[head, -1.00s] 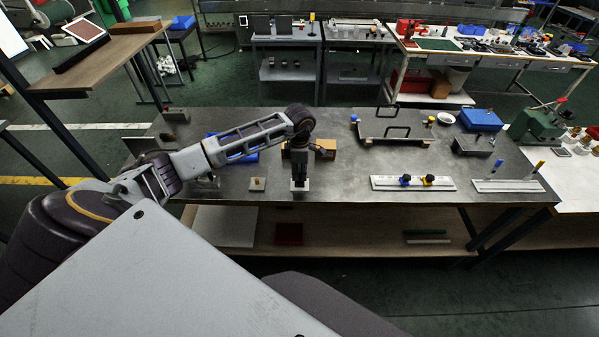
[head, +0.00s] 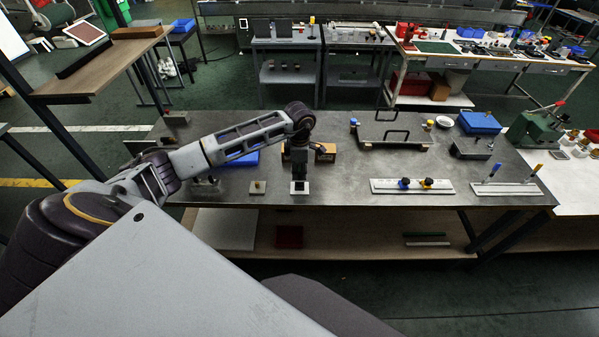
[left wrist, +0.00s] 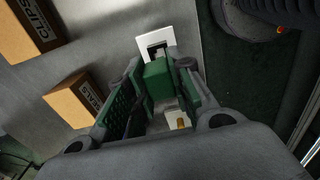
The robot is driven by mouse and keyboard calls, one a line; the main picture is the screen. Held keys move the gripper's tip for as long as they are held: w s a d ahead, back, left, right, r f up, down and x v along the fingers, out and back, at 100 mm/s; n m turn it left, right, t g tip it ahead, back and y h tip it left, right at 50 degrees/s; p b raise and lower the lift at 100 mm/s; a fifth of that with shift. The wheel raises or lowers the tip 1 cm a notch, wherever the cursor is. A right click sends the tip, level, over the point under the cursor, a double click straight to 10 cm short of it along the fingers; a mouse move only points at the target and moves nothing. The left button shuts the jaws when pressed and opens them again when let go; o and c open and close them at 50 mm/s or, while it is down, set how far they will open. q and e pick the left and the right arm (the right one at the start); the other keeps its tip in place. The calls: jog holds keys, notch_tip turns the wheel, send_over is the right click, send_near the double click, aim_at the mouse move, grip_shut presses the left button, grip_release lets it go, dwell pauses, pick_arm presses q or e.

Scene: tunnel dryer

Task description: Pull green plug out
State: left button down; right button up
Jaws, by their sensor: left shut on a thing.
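The green plug (left wrist: 157,78) is between the fingers of my left gripper (left wrist: 160,92) in the left wrist view, with the fingers shut on it. In the head view this gripper (head: 299,174) points down just above a small pale socket plate (head: 299,188), near the table's front edge. The plug cannot be made out there. In the left wrist view the socket plate (left wrist: 169,36) shows a dark opening beyond the plug, and the plug looks clear of it. My right gripper is not in view.
A small plate with a brass knob (head: 257,187) lies to the left on the metal table (head: 345,190). Cardboard boxes (head: 325,153) stand behind the gripper, with a blue bin (head: 240,160) behind left.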

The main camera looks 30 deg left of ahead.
pick_arm(q)
jog(key=shift+r+p, duration=0.45)
jog(key=shift+r, duration=0.75)
jog(key=shift+w, duration=0.1)
